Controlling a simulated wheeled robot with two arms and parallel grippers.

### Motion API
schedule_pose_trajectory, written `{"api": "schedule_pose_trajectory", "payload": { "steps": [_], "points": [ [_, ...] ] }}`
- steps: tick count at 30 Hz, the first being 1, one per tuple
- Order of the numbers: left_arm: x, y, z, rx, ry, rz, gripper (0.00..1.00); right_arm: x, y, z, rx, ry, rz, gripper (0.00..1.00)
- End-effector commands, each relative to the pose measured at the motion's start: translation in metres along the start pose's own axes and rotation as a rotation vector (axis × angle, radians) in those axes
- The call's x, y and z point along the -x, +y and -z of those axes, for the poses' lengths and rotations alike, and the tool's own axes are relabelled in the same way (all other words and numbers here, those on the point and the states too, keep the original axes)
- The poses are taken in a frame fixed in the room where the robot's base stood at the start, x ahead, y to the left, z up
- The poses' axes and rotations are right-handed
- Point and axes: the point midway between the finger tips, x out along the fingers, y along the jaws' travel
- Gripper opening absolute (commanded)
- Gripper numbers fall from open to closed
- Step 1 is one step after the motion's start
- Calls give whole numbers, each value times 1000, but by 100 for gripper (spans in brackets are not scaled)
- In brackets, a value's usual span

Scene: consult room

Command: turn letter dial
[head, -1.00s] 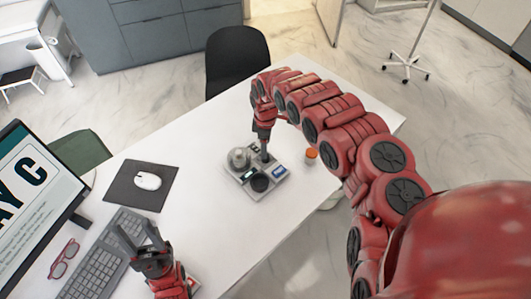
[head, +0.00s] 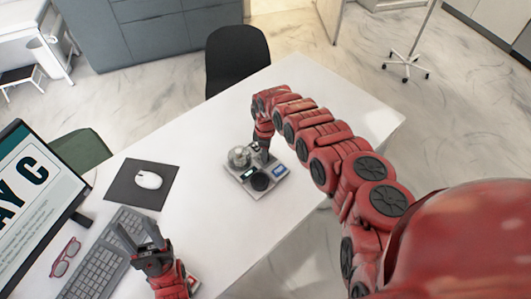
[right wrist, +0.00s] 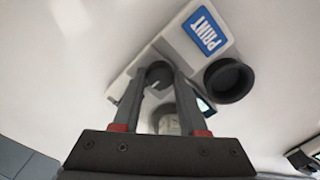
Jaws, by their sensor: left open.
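A light grey device (head: 240,182) on the white desk has a silver domed part (head: 239,157), a black round part (head: 260,181) and a blue label. In the right wrist view the label (right wrist: 208,35) reads PRINT, and the black round part (right wrist: 230,80) is right of the fingers. I cannot tell for sure which part is the letter dial. My right gripper (right wrist: 160,80) is over the device; its fingers are apart, with a dark round knob (right wrist: 158,74) showing between the tips. Whether they touch it is unclear. My left gripper (head: 139,238) is open and empty over the keyboard.
A mouse (head: 149,180) on a dark pad, a keyboard (head: 95,270), red glasses (head: 66,256) and a monitor (head: 25,195) are on the left. A black chair (head: 238,60) stands behind the desk. The desk's far right part is clear.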

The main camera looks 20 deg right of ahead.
Motion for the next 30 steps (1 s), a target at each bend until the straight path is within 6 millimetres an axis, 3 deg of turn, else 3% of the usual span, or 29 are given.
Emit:
{"api": "schedule_pose_trajectory", "payload": {
  "steps": [1, 6, 19, 30],
  "points": [
    [0, 0, 0, 0, 0, 0, 50, 0, 0, 0, 0, 0, 0, 31],
    [0, 0, 0, 0, 0, 0, 50, 0, 0, 0, 0, 0, 0, 1],
    [0, 0, 0, 0, 0, 0, 50, 0, 0, 1, -53, 0, 0, 0],
    [2, 0, 0, 0, 0, 0, 50, -1, -1, 0, -325, -1, 2, 0]
  ]
}}
